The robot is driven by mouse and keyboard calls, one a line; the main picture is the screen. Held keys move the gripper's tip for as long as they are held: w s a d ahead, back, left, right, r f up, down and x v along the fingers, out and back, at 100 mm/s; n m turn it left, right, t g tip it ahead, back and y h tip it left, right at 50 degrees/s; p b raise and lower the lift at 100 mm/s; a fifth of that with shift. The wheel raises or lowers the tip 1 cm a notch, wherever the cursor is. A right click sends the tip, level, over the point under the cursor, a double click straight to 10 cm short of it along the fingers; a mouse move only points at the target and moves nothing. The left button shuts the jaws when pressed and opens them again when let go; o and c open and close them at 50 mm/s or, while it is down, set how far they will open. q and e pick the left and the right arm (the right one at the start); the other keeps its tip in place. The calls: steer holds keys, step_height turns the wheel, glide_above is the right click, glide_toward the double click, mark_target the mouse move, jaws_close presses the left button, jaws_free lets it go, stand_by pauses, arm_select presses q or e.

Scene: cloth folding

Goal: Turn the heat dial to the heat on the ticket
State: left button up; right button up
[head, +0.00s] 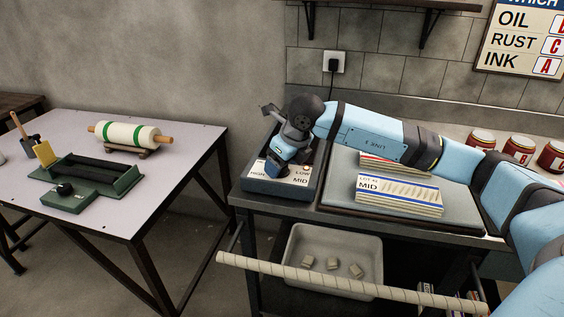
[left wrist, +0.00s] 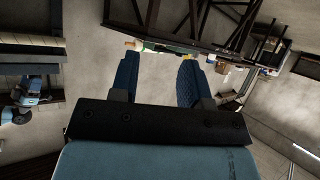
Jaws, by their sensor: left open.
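The heat control box (head: 311,188) sits at the left end of the dark bench; its face label reads HIGH, LOW and MID. The dial itself is hidden behind my right gripper (head: 275,167), whose fingers point down at the box face. I cannot tell whether they are open, or touching the dial. The ticket (head: 385,187) reads LOT 42 and MID and lies with a striped stack on the grey pad right of the box. My left gripper (left wrist: 157,75) shows only in the left wrist view, open and empty, with two blue fingers apart.
My right arm reaches over the grey pad (head: 340,190) from the right. Red jars (head: 520,150) stand at the back right. A white bin (head: 300,240) with small blocks sits on the lower shelf, behind a wrapped rail (head: 350,284). The left table (head: 190,140) holds a roller and green device.

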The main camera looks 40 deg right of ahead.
arm_select(q)
steer(key=shift+s+a+p, duration=0.1)
steer(key=shift+a+p, duration=0.05)
steer(key=shift+p, duration=0.6)
arm_select(e)
steer(key=v, duration=1.3)
steer(key=shift+s+r, duration=0.15)
steer(key=shift+r, duration=0.2)
